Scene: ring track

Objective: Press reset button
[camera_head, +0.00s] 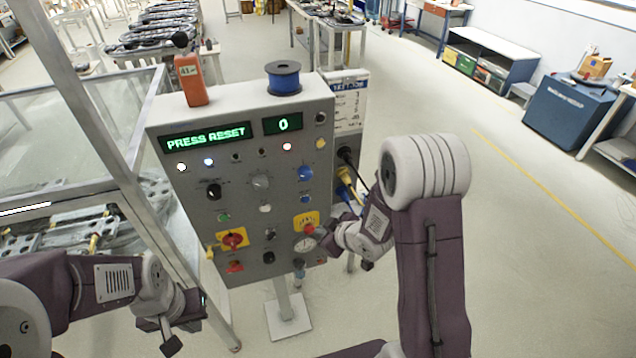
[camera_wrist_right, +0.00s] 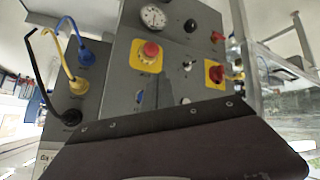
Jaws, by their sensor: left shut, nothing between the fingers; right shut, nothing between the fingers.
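A grey control panel (camera_head: 228,205) stands in the middle of the head view. Its green displays (camera_head: 208,137) read "PRESS RESET" and "0". Its face carries several buttons and knobs, including a blue knob (camera_head: 305,173), a green button (camera_head: 224,217) and a red mushroom button (camera_head: 307,227) on a yellow plate. No label readable here marks the reset button. My right gripper (camera_head: 325,236) is shut at the panel's lower right, by the mushroom button and gauge; contact cannot be told. My left gripper (camera_head: 187,322) is shut, below left of the panel.
A blue spool (camera_head: 283,77) and an orange device (camera_head: 191,80) sit on top of the panel. A metal-framed clear enclosure (camera_head: 75,115) stands close on the left. Cables (camera_head: 350,185) hang on the panel's right side. The floor to the right is open.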

